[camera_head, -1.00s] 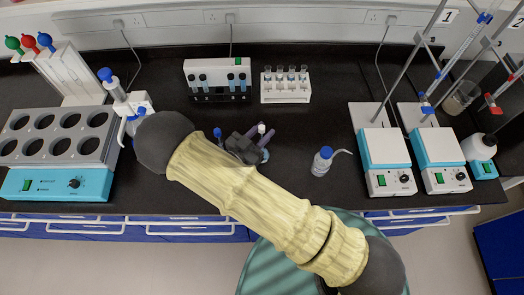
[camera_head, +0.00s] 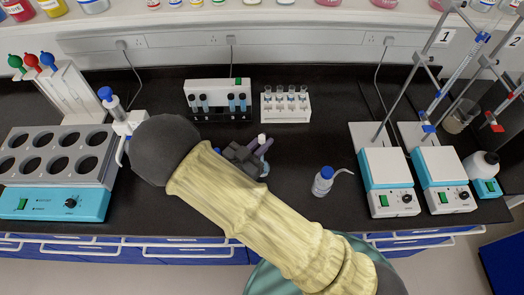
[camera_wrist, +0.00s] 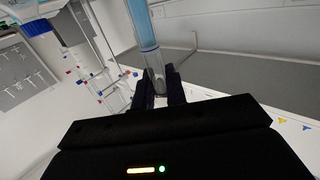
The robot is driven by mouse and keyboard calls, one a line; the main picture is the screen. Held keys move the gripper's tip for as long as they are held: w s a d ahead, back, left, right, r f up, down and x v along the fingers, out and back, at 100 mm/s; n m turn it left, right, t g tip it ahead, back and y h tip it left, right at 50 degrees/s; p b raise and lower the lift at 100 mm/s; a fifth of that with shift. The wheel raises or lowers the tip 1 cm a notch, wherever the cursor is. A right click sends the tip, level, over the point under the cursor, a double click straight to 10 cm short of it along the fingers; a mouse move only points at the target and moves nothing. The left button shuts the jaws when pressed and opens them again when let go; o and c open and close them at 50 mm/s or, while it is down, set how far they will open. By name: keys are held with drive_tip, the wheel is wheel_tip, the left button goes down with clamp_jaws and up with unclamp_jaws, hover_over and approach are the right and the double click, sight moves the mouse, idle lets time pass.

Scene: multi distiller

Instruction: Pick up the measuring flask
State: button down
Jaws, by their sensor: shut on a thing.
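The measuring flask (camera_head: 264,169) shows in the head view as a small piece of clear glass beside the jaws, with what looks like its white stopper (camera_head: 262,138) above. My gripper (camera_head: 252,155) is shut on it over the middle of the bench; my arm hides much of it from the head camera. In the wrist view my gripper's dark fingers (camera_wrist: 158,93) are close together, with a slim greyish neck (camera_wrist: 154,66) and a blue tube-like part (camera_wrist: 144,30) in line with them. I cannot tell whether the flask touches the bench.
A test-tube rack (camera_head: 286,105) and a white-backed stand with tubes (camera_head: 218,98) stand behind. A wash bottle (camera_head: 323,182) and hot plates (camera_head: 387,168) are to the right. A multi-well heating block (camera_head: 62,158) and pipette stand are left. Bench between gripper and wash bottle is clear.

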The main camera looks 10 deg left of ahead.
sight(262, 136)
wheel_tip(262, 136, up, 5)
drive_tip(key=shift+r+b, duration=0.1)
drive_tip(key=shift+b, duration=0.35)
idle(0.5)
